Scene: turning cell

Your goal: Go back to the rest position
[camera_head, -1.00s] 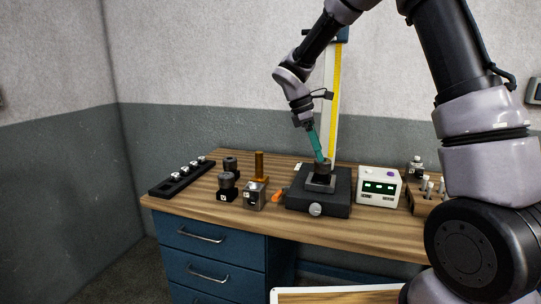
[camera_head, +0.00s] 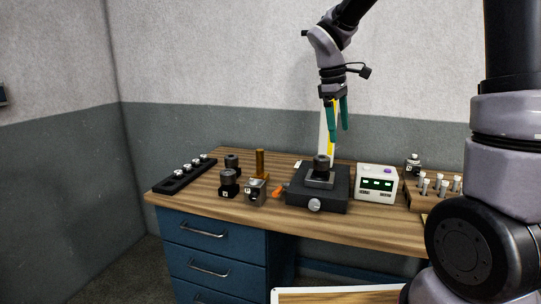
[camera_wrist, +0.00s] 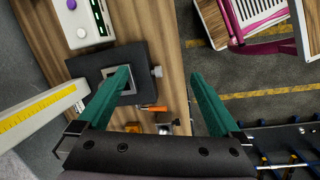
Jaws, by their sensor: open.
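My gripper (camera_head: 338,120) has two green fingers and hangs in the air above the back of the wooden bench in the head view. Its fingers are apart with nothing between them, which also shows in the wrist view (camera_wrist: 160,92). Below it, a dark round part (camera_head: 321,163) sits on the black fixture block (camera_head: 318,195), clear of the fingertips. In the wrist view the left finger covers part of this block (camera_wrist: 88,66).
A white box with green displays (camera_head: 377,184) stands right of the block. A rack of pale pegs (camera_head: 418,200), a black tray (camera_head: 180,180), dark cylinders and a brass post (camera_head: 260,163) share the bench. A yellow-marked upright (camera_head: 328,135) stands close behind my gripper.

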